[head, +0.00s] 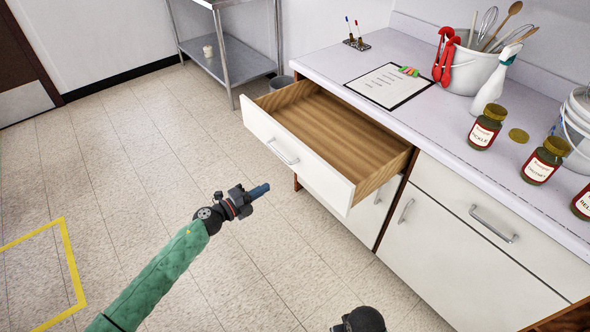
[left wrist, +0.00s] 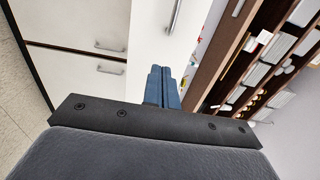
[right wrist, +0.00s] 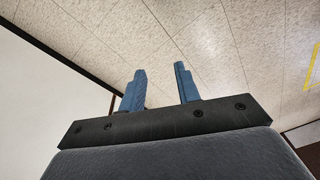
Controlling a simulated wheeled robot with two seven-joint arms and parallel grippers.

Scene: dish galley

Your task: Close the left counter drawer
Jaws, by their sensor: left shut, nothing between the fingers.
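The left counter drawer (head: 312,165) is pulled out from the counter, and its wooden inside is empty. Its white front has a metal bar handle (head: 282,152). My left gripper (head: 260,190) is shut and empty, in front of the drawer front and a little below the handle, with a gap between them. In the left wrist view the shut blue fingers (left wrist: 162,86) point towards a white front with a bar handle (left wrist: 175,15). My right gripper shows in the right wrist view, its two fingers (right wrist: 160,90) apart with nothing between them, over the floor.
The counter (head: 440,125) holds a clipboard (head: 389,85), a utensil bucket (head: 470,72), a spray bottle (head: 492,88) and several jars. A closed drawer (head: 480,215) sits right of the open one. A metal shelf (head: 232,60) stands behind. The floor left of the drawer is clear.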

